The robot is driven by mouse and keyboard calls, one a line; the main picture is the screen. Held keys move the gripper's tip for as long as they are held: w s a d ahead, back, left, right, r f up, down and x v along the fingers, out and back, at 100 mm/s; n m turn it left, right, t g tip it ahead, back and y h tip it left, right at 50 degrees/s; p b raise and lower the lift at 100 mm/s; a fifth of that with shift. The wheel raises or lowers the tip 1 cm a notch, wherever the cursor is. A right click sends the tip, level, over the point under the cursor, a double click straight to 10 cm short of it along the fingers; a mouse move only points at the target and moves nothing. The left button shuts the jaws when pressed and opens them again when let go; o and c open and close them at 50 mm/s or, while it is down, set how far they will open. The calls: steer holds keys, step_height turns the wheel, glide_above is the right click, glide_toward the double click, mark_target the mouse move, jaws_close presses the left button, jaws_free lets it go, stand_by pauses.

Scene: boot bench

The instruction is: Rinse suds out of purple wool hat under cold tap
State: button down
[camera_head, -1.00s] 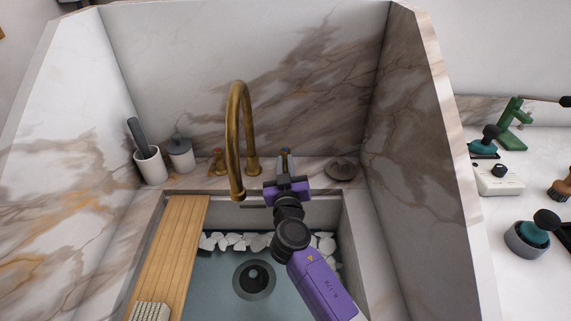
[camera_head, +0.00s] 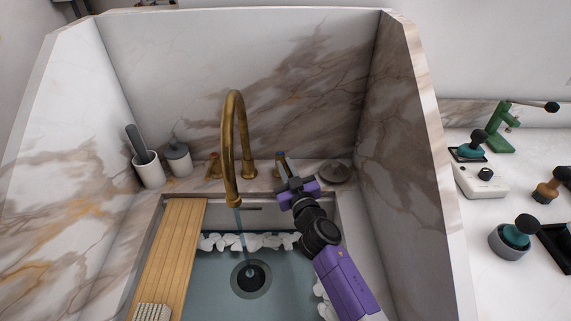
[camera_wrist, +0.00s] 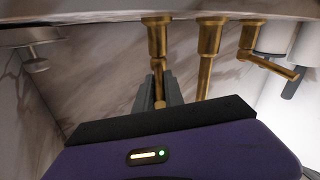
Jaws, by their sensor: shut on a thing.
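The brass tap (camera_head: 232,130) stands behind the basin (camera_head: 215,285). A thin stream of water (camera_head: 241,225) falls from its spout toward the drain. My gripper (camera_head: 282,168) is shut on the right-hand tap handle (camera_head: 279,156), which has a blue mark. In the wrist view the brass handle (camera_wrist: 158,84) shows between my gripper fingers (camera_wrist: 159,98), which hide part of it. The left-hand handle (camera_head: 213,166) has a red-orange mark. I see no purple wool hat in either view. White lumps (camera_head: 262,242), possibly suds, line the basin's far and right edges.
A wooden board (camera_head: 172,250) lies along the basin's left side, with a pale brush (camera_head: 152,312) at its front. A white cup (camera_head: 149,170), lidded jar (camera_head: 178,158) and dark dish (camera_head: 335,172) stand on the back ledge. Marble walls enclose the sink.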

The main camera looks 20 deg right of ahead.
steer(key=shift+f, duration=0.15)
steer(key=c, duration=1.4)
jaws_free()
steer(key=shift+c, duration=0.2)
steer(key=shift+s, duration=0.1)
steer(key=s+p, duration=0.2)
steer(key=s, duration=0.5)
steer(key=shift+s, duration=0.35)
steer(key=shift+a, duration=0.1)
